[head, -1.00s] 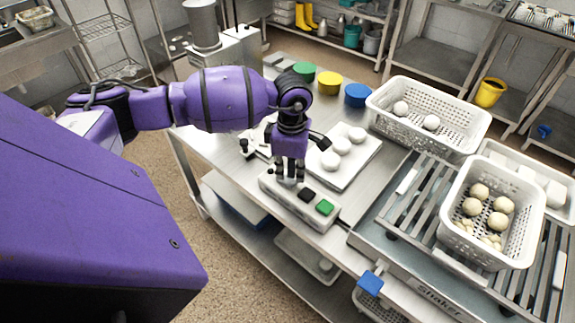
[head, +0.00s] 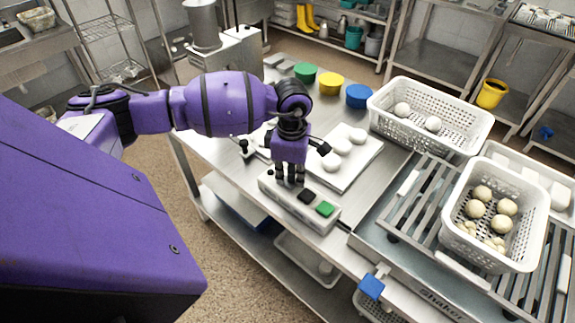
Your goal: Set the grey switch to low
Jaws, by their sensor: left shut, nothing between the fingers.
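A pale control box (head: 322,219) lies at the front edge of the steel table. It carries a black button (head: 307,196), a green button (head: 325,208) and a small dark knob at its left end. My left gripper (head: 289,180) points down over the box's left part, just left of the black button. Its fingers are shut and empty. I cannot make out the grey switch; the fingers cover that part of the box. Whether the fingertips touch anything is unclear. My right gripper is not in view.
A white tray (head: 345,176) with white balls lies behind the box. A slatted shaker (head: 405,212) stands to the right, with a perforated basket (head: 520,262) of dough balls on it. Another basket (head: 455,142) is behind. Green, yellow and blue lids line the back.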

